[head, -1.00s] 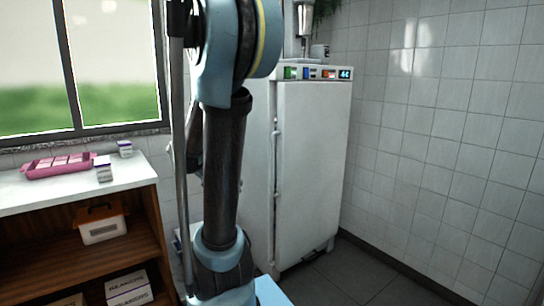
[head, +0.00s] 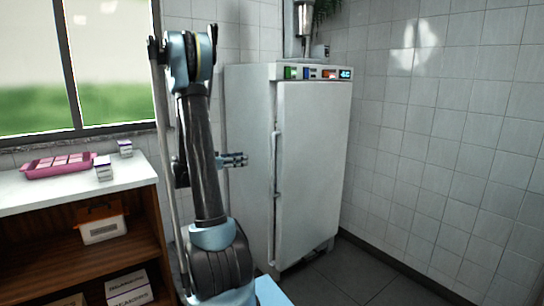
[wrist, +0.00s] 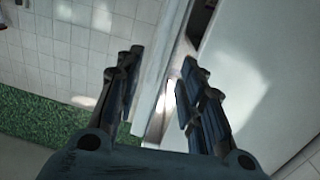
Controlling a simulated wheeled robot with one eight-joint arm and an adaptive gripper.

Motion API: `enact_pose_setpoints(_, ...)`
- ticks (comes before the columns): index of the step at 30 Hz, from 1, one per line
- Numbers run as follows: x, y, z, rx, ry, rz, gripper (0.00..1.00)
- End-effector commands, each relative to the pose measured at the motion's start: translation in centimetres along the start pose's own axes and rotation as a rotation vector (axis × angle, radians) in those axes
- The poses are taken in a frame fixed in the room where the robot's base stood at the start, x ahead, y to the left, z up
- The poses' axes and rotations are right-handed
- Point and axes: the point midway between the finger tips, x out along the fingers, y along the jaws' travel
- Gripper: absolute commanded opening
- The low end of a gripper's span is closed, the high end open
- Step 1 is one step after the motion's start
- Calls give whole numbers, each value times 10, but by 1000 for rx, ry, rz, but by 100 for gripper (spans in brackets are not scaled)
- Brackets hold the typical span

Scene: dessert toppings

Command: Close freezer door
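The white freezer (head: 250,110) stands against the tiled wall in the head view. Its door (head: 315,165) faces right of centre and looks flush or nearly flush with the body; a small gap cannot be ruled out. A long vertical handle (head: 276,165) runs along the door's left edge. My gripper (head: 245,160) shows in front of the freezer's left side, left of the handle, with its fingers pointing right. In the wrist view my gripper (wrist: 162,58) is open, with its fingers apart and nothing held. A white panel fills the right of that view; contact cannot be told.
A counter (head: 130,174) with a pink tray (head: 45,172) and small boxes stands at the left under the window. Its shelf holds an orange-and-white container (head: 103,230) and more boxes. The dark floor (head: 345,275) before the freezer is clear.

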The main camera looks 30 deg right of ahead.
Motion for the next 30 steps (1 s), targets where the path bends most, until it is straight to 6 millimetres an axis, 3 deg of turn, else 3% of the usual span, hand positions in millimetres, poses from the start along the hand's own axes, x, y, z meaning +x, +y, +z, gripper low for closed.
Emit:
enact_pose_setpoints(11, 14, -9, 0, 56, 59, 12, 36)
enact_pose_setpoints(30, 111, -7, -6, 55, 57, 12, 36)
